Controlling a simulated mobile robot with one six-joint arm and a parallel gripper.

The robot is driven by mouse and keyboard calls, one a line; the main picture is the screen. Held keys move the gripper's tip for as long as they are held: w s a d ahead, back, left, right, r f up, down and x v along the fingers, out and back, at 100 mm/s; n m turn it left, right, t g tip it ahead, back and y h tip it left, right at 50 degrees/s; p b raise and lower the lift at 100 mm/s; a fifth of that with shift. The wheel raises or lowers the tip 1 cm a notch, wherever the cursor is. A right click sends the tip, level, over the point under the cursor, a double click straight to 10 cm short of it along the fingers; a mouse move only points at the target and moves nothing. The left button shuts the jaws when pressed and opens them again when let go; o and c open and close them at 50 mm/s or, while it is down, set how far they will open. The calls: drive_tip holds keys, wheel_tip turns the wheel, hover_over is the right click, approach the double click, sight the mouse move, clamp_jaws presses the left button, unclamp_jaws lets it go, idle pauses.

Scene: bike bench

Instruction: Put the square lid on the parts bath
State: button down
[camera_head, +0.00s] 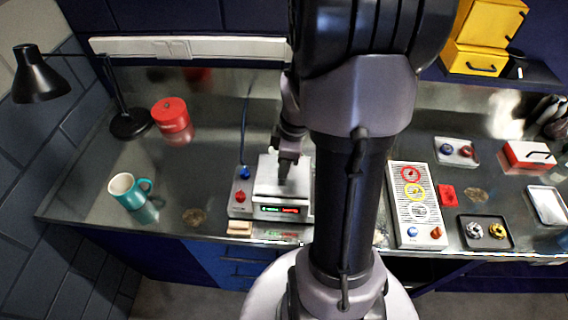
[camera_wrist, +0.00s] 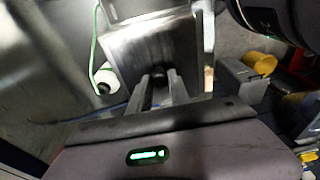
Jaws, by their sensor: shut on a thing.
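The square lid (camera_head: 268,182) is a pale metal plate in the head view, at the middle of the bench. It lies over or just above the parts bath (camera_head: 281,211), a box with a lit green and red display on its front. I cannot tell whether the lid is seated or held slightly above it. My gripper (camera_head: 285,178) points down at the lid's middle. In the wrist view, the fingers of my gripper (camera_wrist: 160,78) are shut on the dark knob of the lid (camera_wrist: 150,45). The bath's opening is hidden.
A teal mug (camera_head: 126,190), a red canister (camera_head: 171,114) and a black lamp (camera_head: 40,80) stand to the left. Right of my arm are a panel with round signs (camera_head: 407,205), a black tray (camera_head: 485,243) and a red box (camera_head: 526,155). Bench left of the bath is partly clear.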

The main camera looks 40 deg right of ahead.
drive_tip(key=shift+f+b, duration=0.35)
drive_tip(key=shift+f, duration=0.05)
drive_tip(key=c, duration=1.1)
unclamp_jaws()
wheel_tip(320, 180, up, 17)
drive_tip(key=s+d+p, duration=0.2)
drive_tip(key=p, duration=0.3)
drive_tip(key=s+a+f+m+t+b, duration=0.1)
drive_tip(key=a+f+m+b, duration=0.2)
drive_tip(key=a, duration=0.5)
drive_tip(key=s+a+f+m+t+b, duration=0.2)
drive_tip(key=a+f+m+b, duration=0.2)
drive_tip(key=a+b, duration=0.4)
drive_tip(key=s+a+f+m+t+b, duration=0.1)
drive_tip(key=a+m+b, duration=0.4)
drive_tip(key=a, duration=0.5)
drive_tip(key=shift+s+a+f+y+b, duration=0.15)
drive_tip(key=shift+f+b, duration=0.1)
drive_tip(key=shift+f, duration=0.2)
drive_tip(key=shift+s+d+f+y+b, duration=0.15)
drive_tip(key=shift+f+b, duration=0.1)
drive_tip(key=shift+f, duration=0.2)
drive_tip(key=shift+s+a+f+y+b, duration=0.15)
drive_tip(key=shift+f+b, duration=0.1)
drive_tip(key=shift+f, duration=0.2)
